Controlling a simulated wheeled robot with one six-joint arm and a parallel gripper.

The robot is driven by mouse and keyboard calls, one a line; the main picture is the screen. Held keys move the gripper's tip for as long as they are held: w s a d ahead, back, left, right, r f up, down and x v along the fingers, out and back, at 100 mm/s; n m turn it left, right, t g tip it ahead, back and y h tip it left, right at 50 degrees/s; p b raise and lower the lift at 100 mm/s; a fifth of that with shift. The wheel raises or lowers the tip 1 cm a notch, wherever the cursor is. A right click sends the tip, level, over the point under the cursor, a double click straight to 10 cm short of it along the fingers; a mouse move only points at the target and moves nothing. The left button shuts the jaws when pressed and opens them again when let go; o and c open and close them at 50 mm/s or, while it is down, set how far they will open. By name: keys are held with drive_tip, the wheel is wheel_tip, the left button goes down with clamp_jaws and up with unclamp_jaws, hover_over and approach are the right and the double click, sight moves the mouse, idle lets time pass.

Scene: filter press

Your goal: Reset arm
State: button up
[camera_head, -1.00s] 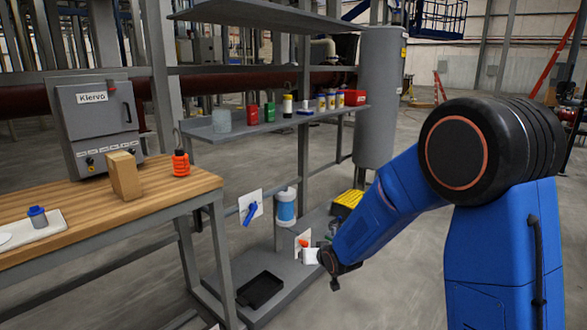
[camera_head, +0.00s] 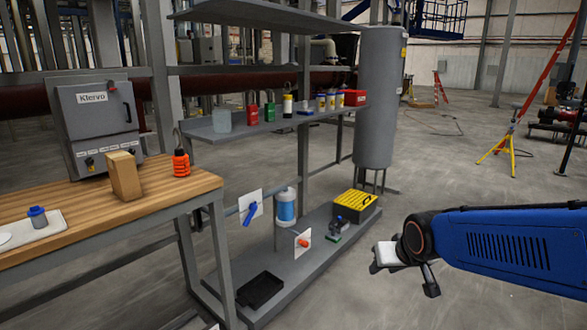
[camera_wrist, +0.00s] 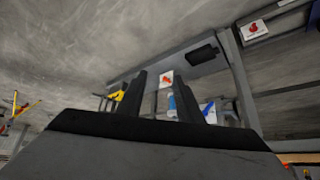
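My gripper (camera_head: 408,266) is at the left end of my blue arm, over the open floor right of the low shelf. In the wrist view its two dark fingers (camera_wrist: 162,90) stand apart, with nothing held between them. A light-coloured block shows beside the gripper in the head view; I cannot tell whether it is part of it. Between and beyond the fingers, the wrist view shows a white plate with a red-orange knob (camera_wrist: 166,77), at a distance. The same plate with the orange knob (camera_head: 302,242) is on the low shelf unit in the head view.
The shelf unit's bottom shelf (camera_head: 318,255) holds a black tray (camera_head: 260,289) and a yellow-topped box (camera_head: 355,204). A blue-handled valve (camera_head: 250,212) is left of a blue-and-white canister (camera_head: 285,207). A wooden workbench (camera_head: 75,212) stands left.

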drive_tip(key=s+d+g, duration=0.1)
drive_tip(key=s+d, duration=0.1)
drive_tip(key=s, duration=0.9)
drive_tip(key=s+d+r+g, duration=0.1)
drive_tip(key=s+d, duration=0.2)
drive_tip(key=s, duration=0.8)
drive_tip(key=shift+d+r+m+h, duration=0.15)
drive_tip(key=shift+d+m+h, duration=0.15)
drive_tip(key=shift+h, duration=0.1)
drive_tip(key=shift+a, duration=0.15)
